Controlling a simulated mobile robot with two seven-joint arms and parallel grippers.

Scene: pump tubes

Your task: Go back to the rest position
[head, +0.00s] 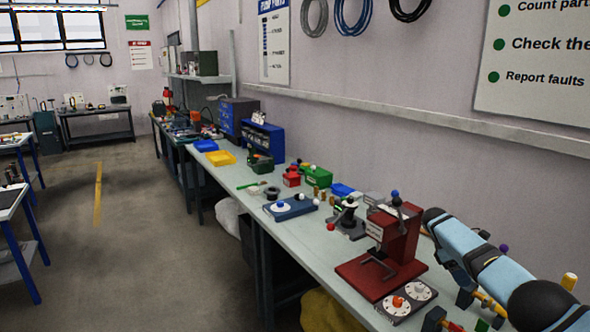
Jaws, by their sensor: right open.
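My right arm comes in from the lower right, light blue with black joints, above the near end of the long workbench (338,262). My right gripper (481,304) is small, dark and partly hidden by my own arm. It is open, low over the bench top, close to small yellow and green parts. I cannot tell whether it touches any of them. My left gripper is not in view.
Left of my right arm stands a dark red press (397,237) beside a plate with two white dials (405,302). Farther back are a blue-grey block (291,208), a green box (318,176) and a yellow tray (220,158). The wall borders the bench; the floor (150,240) at left is open.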

